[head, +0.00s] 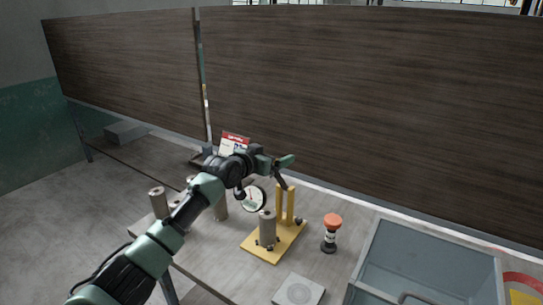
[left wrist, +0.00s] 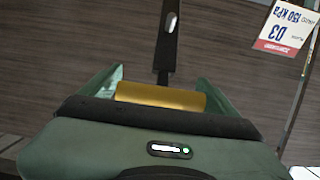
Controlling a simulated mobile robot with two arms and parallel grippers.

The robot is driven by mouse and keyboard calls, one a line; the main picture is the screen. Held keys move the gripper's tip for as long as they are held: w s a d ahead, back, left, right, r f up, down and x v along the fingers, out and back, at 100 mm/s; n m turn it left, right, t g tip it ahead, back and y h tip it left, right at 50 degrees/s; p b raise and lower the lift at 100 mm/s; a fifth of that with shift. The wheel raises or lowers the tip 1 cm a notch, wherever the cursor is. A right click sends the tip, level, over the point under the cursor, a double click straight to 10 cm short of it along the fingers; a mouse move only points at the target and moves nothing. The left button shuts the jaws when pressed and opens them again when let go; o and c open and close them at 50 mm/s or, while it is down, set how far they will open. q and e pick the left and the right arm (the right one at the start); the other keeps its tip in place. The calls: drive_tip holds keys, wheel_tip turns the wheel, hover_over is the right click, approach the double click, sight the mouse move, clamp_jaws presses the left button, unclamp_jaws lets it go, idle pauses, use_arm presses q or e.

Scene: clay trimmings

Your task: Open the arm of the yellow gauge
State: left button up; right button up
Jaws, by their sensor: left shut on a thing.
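The yellow gauge (head: 279,246) stands on the table, with a flat yellow base and upright yellow posts. A grey-brown cylinder (head: 267,229) stands upright on its base. A round white dial (head: 254,198) shows just left of the posts; I cannot tell how it is attached. A dark arm (head: 281,180) slants up from the posts to my left gripper (head: 281,161). In the left wrist view, my left gripper (left wrist: 160,84) is shut on a yellow bar (left wrist: 160,97) lying crosswise between its fingers. A dark strip (left wrist: 167,45) extends beyond that bar. My right gripper is out of view.
An orange-topped black object (head: 332,224) stands right of the gauge. A grey-blue crate (head: 374,250) is farther right, and a pale square block (head: 299,290) is in front. More cylinders (head: 158,201) stand at left. A red-and-white card (head: 235,143) is behind; brown panels (head: 370,90) close the back.

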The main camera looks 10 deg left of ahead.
use_arm(q)
drive_tip(key=shift+s+d+f, duration=0.15)
drive_tip(key=shift+f, duration=0.55)
drive_tip(key=o, duration=1.8)
drive_tip(key=shift+w+d, duration=0.1)
drive_tip(key=shift+w, duration=0.35)
drive_tip(key=shift+s+r, duration=0.1)
drive_tip(key=shift+s, duration=0.15)
drive_tip(key=b+v, duration=0.2)
drive_tip(key=v, duration=0.5)
